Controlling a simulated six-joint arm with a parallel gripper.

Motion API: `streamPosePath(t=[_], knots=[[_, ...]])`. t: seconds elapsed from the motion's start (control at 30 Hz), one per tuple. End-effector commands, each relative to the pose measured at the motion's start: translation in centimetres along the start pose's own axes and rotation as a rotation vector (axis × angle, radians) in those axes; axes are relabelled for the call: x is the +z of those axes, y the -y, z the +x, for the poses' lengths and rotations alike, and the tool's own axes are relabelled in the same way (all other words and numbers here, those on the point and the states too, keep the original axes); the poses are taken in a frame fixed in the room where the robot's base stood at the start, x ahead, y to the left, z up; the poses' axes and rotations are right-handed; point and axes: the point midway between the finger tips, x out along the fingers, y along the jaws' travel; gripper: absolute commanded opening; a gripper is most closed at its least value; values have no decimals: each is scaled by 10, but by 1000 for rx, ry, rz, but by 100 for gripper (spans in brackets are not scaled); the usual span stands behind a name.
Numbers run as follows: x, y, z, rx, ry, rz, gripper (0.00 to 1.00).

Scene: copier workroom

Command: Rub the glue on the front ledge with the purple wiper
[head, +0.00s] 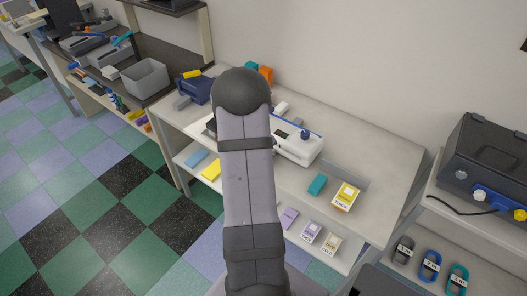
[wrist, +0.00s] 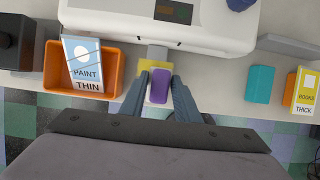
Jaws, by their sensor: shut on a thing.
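My gripper (wrist: 161,84) is shut on the purple wiper (wrist: 159,86), a small rounded block between the two blue-grey fingers in the wrist view. Just beyond the wiper is a yellow patch (wrist: 146,66) with a grey tab (wrist: 157,52) above it, at the front of a white machine (wrist: 215,28). I cannot tell whether the yellow is glue or a part of the ledge, nor whether the wiper touches it. In the head view the white machine (head: 298,148) is partly behind my arm, which hides my gripper and the wiper.
Left of my gripper an orange tray (wrist: 111,58) holds a "PAINT THIN" box (wrist: 85,62); a dark block (wrist: 12,40) is beyond it. Right are a teal block (wrist: 259,85) and a yellow-white "BOOKS THICK" box (wrist: 304,92). The table's front edge runs close by.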

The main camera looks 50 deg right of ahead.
Motion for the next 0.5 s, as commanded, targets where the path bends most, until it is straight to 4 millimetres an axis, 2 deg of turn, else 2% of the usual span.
streamPosePath(t=[0.17, 0.5], knots=[[2, 0, 0, 0, 0, 0, 11], [29, 0, 9, 0, -1, -1, 11]])
